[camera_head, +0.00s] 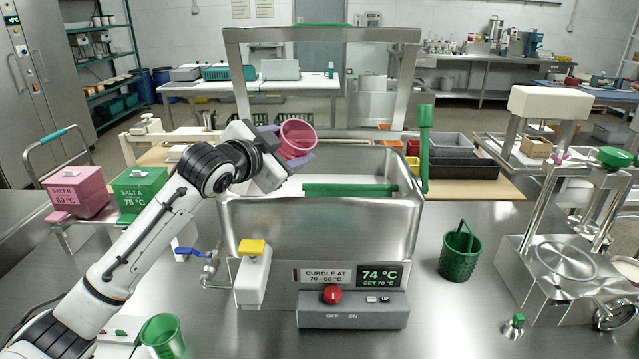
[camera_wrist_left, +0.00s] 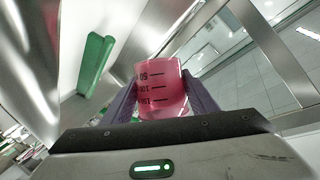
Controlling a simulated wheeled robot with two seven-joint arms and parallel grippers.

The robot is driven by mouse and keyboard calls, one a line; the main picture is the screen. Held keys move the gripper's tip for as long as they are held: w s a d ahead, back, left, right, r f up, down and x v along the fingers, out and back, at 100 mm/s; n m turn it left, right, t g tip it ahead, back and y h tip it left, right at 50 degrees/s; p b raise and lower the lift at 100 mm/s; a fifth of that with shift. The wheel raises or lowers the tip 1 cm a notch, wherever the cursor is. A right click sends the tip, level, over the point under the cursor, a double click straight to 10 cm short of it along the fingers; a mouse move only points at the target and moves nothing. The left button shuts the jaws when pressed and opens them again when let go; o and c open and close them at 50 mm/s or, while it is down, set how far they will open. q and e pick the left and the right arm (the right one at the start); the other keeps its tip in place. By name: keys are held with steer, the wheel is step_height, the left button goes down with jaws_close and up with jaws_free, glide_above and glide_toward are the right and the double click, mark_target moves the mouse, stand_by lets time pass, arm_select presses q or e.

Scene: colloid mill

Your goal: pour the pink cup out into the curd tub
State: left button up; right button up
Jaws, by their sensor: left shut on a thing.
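The pink cup (camera_head: 297,139) is held over the left back part of the steel curd tub (camera_head: 320,228). It looks tilted, with its round rim showing; I cannot see what is in it or any stream. In the left wrist view the pink cup (camera_wrist_left: 161,88), with dark graduation marks, sits between the purple fingers. My left gripper (camera_head: 284,147) is shut on it, reaching in from the left above the tub wall. My right gripper is out of view.
A steel frame (camera_head: 238,80) arches over the back. A green basket (camera_head: 460,254), a green cup (camera_head: 163,336) and a press (camera_head: 560,250) stand around.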

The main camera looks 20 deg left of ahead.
mark_target(302, 125)
arm_select(q)
steer(key=shift+s+d+r+m+t+y, duration=0.1)
steer(key=shift+r+m+t+y, duration=0.1)
steer(key=shift+r+m+t, duration=0.4)
steer(key=shift+d+r+m+t+y, duration=0.1)
steer(key=shift+r+m+t+y, duration=0.15)
steer(key=shift+m, duration=0.55)
steer(key=shift+r+m+t, duration=0.25)
steer(key=shift+r+m, duration=0.1)
steer(key=shift+m, duration=0.25)
steer(key=shift+s+d+r+m+b, duration=0.1)
steer(key=shift+r+m+b, duration=0.05)
steer(key=shift+m+b, duration=0.3)
steer(key=shift+m+t+b, duration=0.35)
steer(key=shift+t+b, duration=0.05)
steer(key=shift+b, duration=0.25)
steer(key=shift+d+r, duration=0.15)
steer(key=shift+r, duration=0.15)
steer(key=shift+m+b, duration=0.3)
steer(key=shift+b, duration=0.15)
steer(key=shift+s+d+r+m+t+b, duration=0.25)
steer(key=shift+m+b, duration=0.25)
steer(key=shift+b, duration=0.25)
steer(key=shift+w+r+m+t+h, duration=0.1)
steer(key=shift+r+m+t+h, duration=0.25)
steer(key=shift+m, duration=0.65)
